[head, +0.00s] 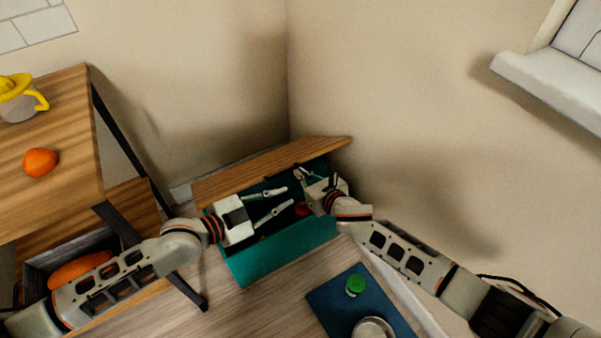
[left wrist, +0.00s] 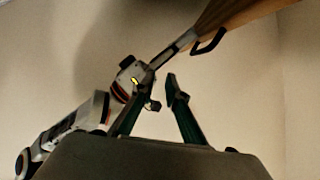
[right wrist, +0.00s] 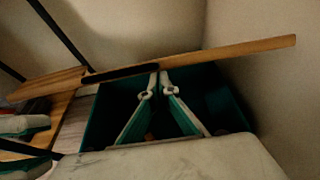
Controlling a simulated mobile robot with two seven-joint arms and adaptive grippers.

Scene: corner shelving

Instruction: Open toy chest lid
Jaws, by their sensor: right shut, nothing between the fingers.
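The toy chest (head: 285,250) is a teal box standing in the corner. Its wooden lid (head: 265,163) is raised and tilted, with a gap showing the dark inside and something red (head: 302,209). The lid shows nearly edge-on in the right wrist view (right wrist: 235,52), with a black handle (right wrist: 120,75). My right gripper (head: 301,172) is shut and empty, its tips at the lid's edge beside the handle; I cannot tell if they touch. My left gripper (head: 288,197) is open and empty over the chest's opening, below the lid; the lid also shows in the left wrist view (left wrist: 225,25).
A wooden table (head: 60,110) with an orange (head: 39,162) and a mug (head: 20,105) stands at the left. Below it is a grey bin (head: 40,275). A blue mat (head: 330,300) with a green item (head: 355,285) lies in front. Walls close in behind and right.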

